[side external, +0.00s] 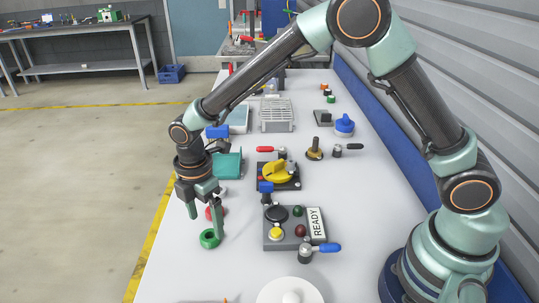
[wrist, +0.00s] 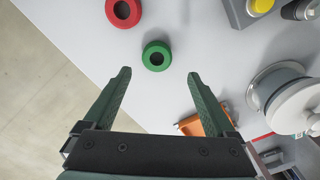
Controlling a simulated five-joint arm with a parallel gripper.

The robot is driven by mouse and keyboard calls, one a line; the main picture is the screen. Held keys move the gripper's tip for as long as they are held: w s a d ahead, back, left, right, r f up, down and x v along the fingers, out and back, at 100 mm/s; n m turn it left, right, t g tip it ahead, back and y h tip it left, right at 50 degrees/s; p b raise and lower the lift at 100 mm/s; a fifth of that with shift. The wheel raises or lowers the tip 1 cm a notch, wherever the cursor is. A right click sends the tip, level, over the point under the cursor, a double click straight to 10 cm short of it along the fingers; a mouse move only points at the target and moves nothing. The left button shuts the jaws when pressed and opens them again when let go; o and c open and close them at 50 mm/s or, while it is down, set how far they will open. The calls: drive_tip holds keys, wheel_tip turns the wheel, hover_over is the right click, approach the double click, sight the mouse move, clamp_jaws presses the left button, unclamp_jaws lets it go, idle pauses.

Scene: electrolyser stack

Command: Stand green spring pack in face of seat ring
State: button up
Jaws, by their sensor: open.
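The green spring pack, a short thick green ring (side external: 211,244), lies flat with its hole upward near the table's left edge. In the wrist view the green ring (wrist: 147,57) is just beyond the fingertips, roughly centred between them. My gripper (side external: 204,224) points down above and beside the ring; its fingers (wrist: 159,74) are apart with nothing between them. I cannot tell for sure which thing is the seat ring. A white round part with a raised centre (side external: 291,297) stands at the near edge; it also shows in the wrist view (wrist: 295,106).
A similar red ring (wrist: 123,23) lies close behind the green one. A grey control box with a READY label (side external: 286,240) is to the right. A blue-handled valve (side external: 307,253) sits at its corner. An orange part (wrist: 199,124) lies near my right finger. Bare tabletop surrounds the green ring.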

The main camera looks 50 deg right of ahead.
sight(209, 231)
drive_tip(key=shift+w+d+f, duration=0.15)
drive_tip(key=shift+f, duration=1.25)
drive_tip(key=shift+w+d+f, duration=0.15)
drive_tip(key=shift+f, duration=1.2)
clamp_jaws()
